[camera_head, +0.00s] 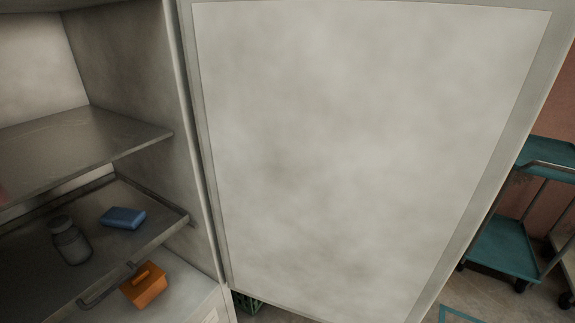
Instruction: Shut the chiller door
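The chiller door (350,150) stands wide open and fills the middle and right of the head view, with its pale inner panel facing me. Its hinge side meets the chiller (150,65) along the cabinet's right edge. The open cabinet is at the left, with a bare metal shelf (85,145) above a lower tray (165,212). Neither of my grippers shows in this view. The door's outer face and handle are hidden.
A jar (69,241) and a blue block (123,217) sit on the lower tray. An orange box (144,286) is below it. A teal trolley (503,248) stands beyond the door at the right. A green crate (248,302) shows partly under the door.

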